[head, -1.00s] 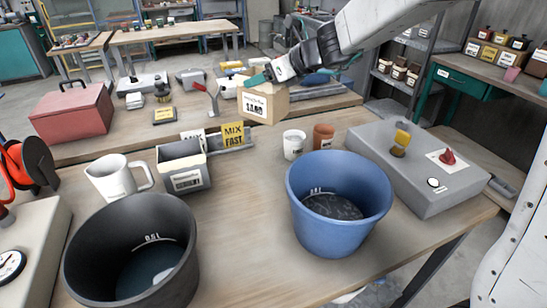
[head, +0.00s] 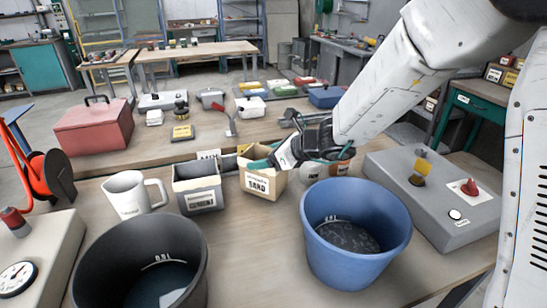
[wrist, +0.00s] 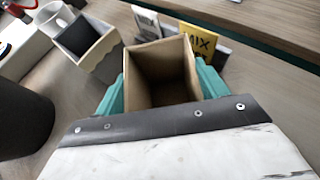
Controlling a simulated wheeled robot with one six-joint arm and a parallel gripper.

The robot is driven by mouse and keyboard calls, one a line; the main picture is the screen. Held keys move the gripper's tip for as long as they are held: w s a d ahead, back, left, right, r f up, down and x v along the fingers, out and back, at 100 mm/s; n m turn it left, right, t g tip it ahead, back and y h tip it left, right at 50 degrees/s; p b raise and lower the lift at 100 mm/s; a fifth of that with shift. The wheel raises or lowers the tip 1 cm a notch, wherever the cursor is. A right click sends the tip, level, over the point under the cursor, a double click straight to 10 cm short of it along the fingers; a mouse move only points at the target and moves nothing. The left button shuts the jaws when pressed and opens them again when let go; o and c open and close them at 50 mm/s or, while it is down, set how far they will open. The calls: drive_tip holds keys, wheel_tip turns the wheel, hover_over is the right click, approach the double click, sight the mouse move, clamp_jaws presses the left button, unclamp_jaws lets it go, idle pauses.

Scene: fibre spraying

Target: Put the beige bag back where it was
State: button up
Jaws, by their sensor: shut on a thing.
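The beige bag (head: 262,184), an open-topped box shape labelled SAND, is upright at the middle of the near table, just right of the grey CEMENT container (head: 198,190). My gripper (head: 272,160) reaches in from the right, its teal fingers shut on the bag's sides. In the wrist view the bag (wrist: 158,62) sits between both teal fingers and its inside looks empty. I cannot tell whether its base touches the table.
A blue bucket (head: 355,215) stands front right and a black bucket (head: 135,250) front left. A white jug (head: 128,195) is left of the CEMENT container. White and brown cups (head: 341,168) are partly behind my gripper. A grey control box (head: 400,190) lies right.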

drive_tip(key=shift+f, duration=0.2)
drive_tip(key=o, duration=1.7)
drive_tip(key=shift+f, duration=0.1)
drive_tip(key=shift+o, duration=0.2)
